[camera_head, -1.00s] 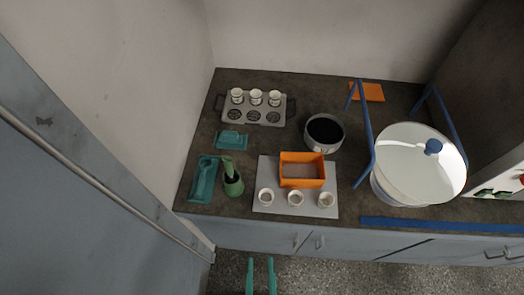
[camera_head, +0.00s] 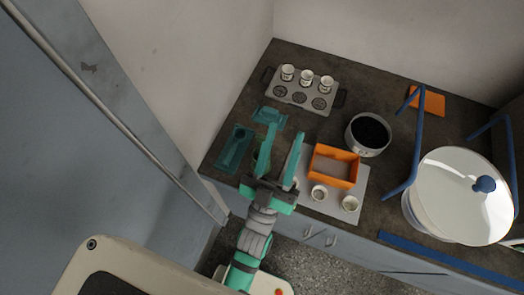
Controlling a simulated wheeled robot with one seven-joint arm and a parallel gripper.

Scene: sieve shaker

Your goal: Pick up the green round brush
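My gripper (camera_head: 285,133) is open, with its two teal fingers spread and pointing away toward the counter. It appears over the front left part of the counter, and nothing shows held between the fingers. The small dark green pot (camera_head: 261,160), where a light green brush handle stood in the earlier frame, is mostly hidden behind my left finger. I cannot clearly tell the green round brush from the finger in front of it. How far the fingers are above the pot cannot be told.
A long teal tray (camera_head: 233,150) lies left of the pot, and a smaller teal piece (camera_head: 268,117) lies behind. A grey rack (camera_head: 301,97) holds white cups. An orange box (camera_head: 335,166), a dark-filled pot (camera_head: 368,134) and a large white lidded vessel (camera_head: 455,205) stand to the right.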

